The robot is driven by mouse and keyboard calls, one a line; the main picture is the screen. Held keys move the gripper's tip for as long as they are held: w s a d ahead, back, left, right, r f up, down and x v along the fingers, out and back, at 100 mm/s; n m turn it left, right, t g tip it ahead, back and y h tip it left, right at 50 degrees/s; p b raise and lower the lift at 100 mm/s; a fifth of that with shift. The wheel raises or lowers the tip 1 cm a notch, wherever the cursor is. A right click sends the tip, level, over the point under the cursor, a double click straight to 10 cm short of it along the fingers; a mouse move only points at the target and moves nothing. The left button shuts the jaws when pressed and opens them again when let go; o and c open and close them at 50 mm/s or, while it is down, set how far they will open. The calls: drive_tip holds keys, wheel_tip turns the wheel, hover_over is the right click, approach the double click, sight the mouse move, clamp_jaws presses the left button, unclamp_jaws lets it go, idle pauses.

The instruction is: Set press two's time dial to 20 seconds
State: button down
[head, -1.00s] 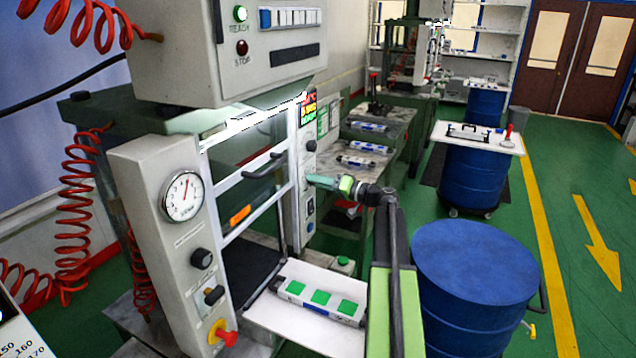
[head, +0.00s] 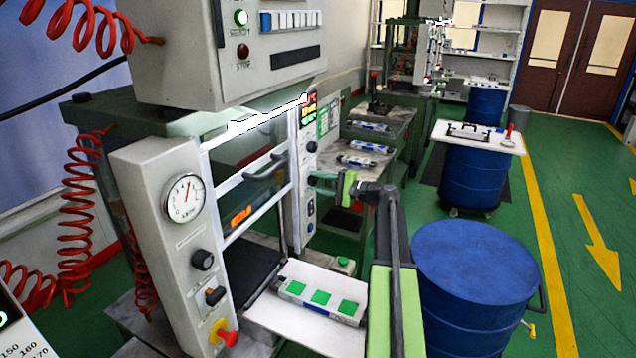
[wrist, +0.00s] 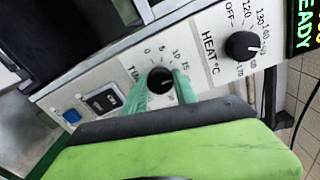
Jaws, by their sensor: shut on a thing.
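The time dial (wrist: 159,80) is a round black knob on the white panel in the wrist view. Its scale shows 0, 5, 10 and 15 above, with the lower marks partly covered. My gripper (wrist: 161,84) has its green fingers closed on the two sides of the knob. I cannot make out clearly where the knob's pointer stands. In the head view my gripper (head: 316,181) reaches to the press's right-hand post (head: 305,165), and the time dial is hidden at the fingertips.
The heat dial (wrist: 242,46) sits beside the time dial. A black switch (wrist: 103,99) and a blue button (wrist: 72,116) lie on the other side. In the head view, a white tray (head: 262,318) sticks out below, and a blue drum (head: 475,260) stands right.

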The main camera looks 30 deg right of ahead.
drive_tip(key=m, duration=0.4)
drive_tip(key=shift+a+m, duration=0.1)
drive_tip(key=shift+m, duration=0.2)
idle(0.3)
drive_tip(key=c, duration=1)
unclamp_jaws()
drive_tip(key=shift+o, duration=0.2)
drive_tip(key=v, duration=1.7)
drive_tip(key=shift+d+p, duration=0.35)
drive_tip(key=shift+p, duration=0.05)
drive_tip(key=shift+s+r+m, duration=0.1)
drive_tip(key=shift+m, duration=0.2)
